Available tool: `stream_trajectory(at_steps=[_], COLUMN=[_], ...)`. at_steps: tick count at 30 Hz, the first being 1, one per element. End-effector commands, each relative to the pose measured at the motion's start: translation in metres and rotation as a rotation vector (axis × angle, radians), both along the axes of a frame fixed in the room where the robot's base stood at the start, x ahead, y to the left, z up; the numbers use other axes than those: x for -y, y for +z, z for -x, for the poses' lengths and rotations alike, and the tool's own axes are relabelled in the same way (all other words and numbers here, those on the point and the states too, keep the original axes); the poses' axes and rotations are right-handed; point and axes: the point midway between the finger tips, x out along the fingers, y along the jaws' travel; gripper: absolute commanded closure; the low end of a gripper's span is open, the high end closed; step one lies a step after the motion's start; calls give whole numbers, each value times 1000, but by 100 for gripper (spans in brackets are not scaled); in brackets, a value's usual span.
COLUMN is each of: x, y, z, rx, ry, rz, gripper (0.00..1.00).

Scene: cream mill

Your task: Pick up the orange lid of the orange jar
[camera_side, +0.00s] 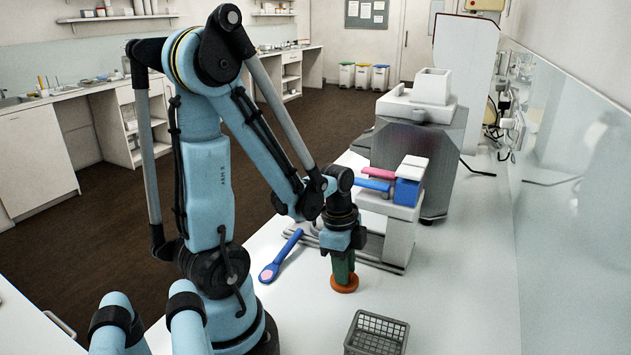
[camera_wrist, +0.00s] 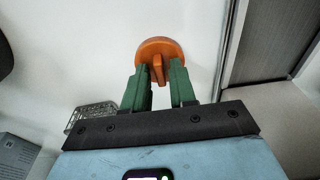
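The orange lid (camera_side: 344,285) is a round disc low over the white table, below my gripper (camera_side: 343,270). In the wrist view the lid (camera_wrist: 151,52) shows an upright ridge-like knob at its middle. My gripper (camera_wrist: 160,88) has two green fingers that stand apart, with the knob in line with the gap between them. The fingers are close to the lid; I cannot tell whether they touch it. No orange jar body can be made out apart from the lid.
A grey wire basket (camera_side: 377,334) stands in front, right of the lid. A blue spoon-like tool (camera_side: 281,256) lies to the left. A grey-and-white machine (camera_side: 399,190) with blue and pink handles stands behind. White table (camera_side: 450,300) is clear to the right.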

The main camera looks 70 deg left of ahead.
Motion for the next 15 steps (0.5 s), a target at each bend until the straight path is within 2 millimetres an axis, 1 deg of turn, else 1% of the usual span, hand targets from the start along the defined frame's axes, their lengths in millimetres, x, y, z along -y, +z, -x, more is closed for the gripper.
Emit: stream_trajectory(at_steps=[1, 4, 5, 15], x=[0, 0, 0, 0], y=[0, 0, 0, 0], z=[0, 0, 0, 0], rx=[0, 0, 0, 0], ry=[0, 0, 0, 0], rz=[0, 0, 0, 0], gripper=[83, 98, 100, 100])
